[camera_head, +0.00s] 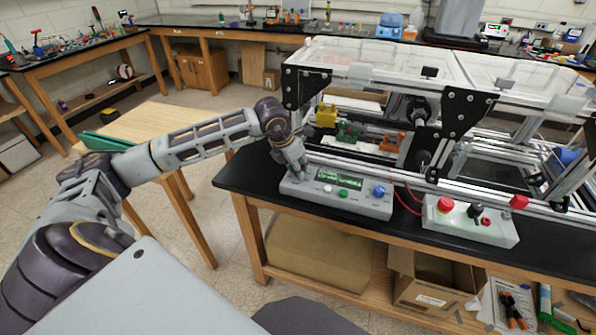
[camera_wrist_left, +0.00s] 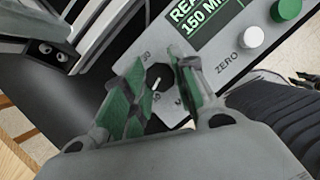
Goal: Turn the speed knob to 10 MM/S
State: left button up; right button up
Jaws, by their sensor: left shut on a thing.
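The grey control box (camera_head: 345,203) lies on the black bench top, and its green display (camera_head: 338,181) faces up. In the left wrist view the display (camera_wrist_left: 205,28) reads partly "REA" and "150 M". The speed knob (camera_wrist_left: 157,83) is a small dark dial with a white pointer line, at the box's corner. A "30" mark shows beside it; other marks are partly hidden by the fingers. My left gripper (camera_head: 301,175) is over the box's left end. Its green-padded fingers (camera_wrist_left: 157,88) stand on either side of the knob, shut on it. My right gripper is not in view.
A white button (camera_wrist_left: 251,37) labelled ZERO and a green button (camera_wrist_left: 287,9) sit near the display. A second box with a red button (camera_head: 445,204) stands further right. The extrusion frame (camera_head: 350,90) rises behind.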

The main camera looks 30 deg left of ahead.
pick_arm(q)
jog(key=shift+f+n+b, duration=0.1)
jog(key=shift+n+b, duration=0.35)
jog(key=shift+n, duration=0.15)
jog(key=shift+d+n+y+b, duration=0.1)
jog(key=shift+n+y+b, duration=0.4)
jog(key=shift+n, duration=0.4)
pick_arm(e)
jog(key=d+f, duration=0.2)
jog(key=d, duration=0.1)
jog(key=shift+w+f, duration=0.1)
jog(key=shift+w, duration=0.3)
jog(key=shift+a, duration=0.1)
